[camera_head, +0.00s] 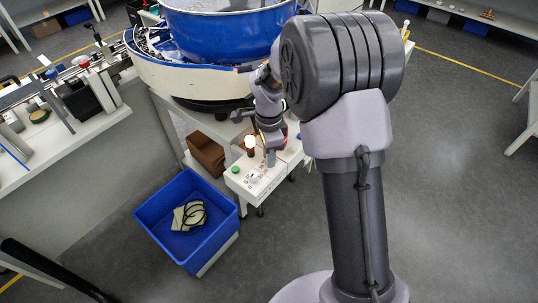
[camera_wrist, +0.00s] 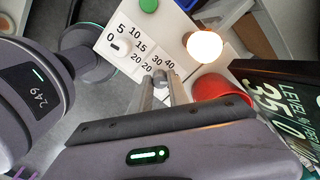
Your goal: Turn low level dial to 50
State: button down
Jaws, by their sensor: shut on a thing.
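In the wrist view, my gripper (camera_wrist: 161,88) points at a white control panel (camera_wrist: 105,43), its two fingers shut on a small grey dial knob (camera_wrist: 160,78). Numbers including 20, 30 and 40 stand around this knob; part of its scale is hidden by the fingers. A dark display (camera_wrist: 285,110) at the right reads "LEVEL" and what looks like 35.0. In the head view my gripper (camera_head: 270,157) is over the control box (camera_head: 250,187).
A lit lamp (camera_wrist: 204,47), a green button (camera_wrist: 148,5) and a red round part (camera_wrist: 220,88) are close to the gripper. A blue bin (camera_head: 160,218) stands on the floor beside the box. A blue bowl feeder (camera_head: 220,35) is behind. The floor at right is clear.

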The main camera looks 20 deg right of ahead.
jog(key=c, duration=1.3)
grip_release()
jog(key=shift+o, duration=0.2)
jog(key=shift+r, duration=0.1)
notch_tip(320, 180, up, 17)
jog(key=p, duration=0.6)
jog(key=shift+r+p, duration=0.15)
jog(key=shift+p, duration=0.2)
jog(key=s+a+r+n+t+y+b, duration=0.1)
jog(key=s+r+n+t, duration=0.1)
jog(key=s+r+n, duration=0.3)
jog(key=s+a+r+n+t+b, duration=0.15)
jog(key=s+r, duration=0.25)
jog(key=s, duration=0.4)
jog(key=s+a+f+n+t+y, duration=0.1)
jog(key=s+f+n+t, duration=0.1)
jog(key=s+n, duration=0.5)
jog(key=s, duration=0.4)
jog(key=shift+s+a, duration=0.3)
jog(key=shift+s, duration=0.1)
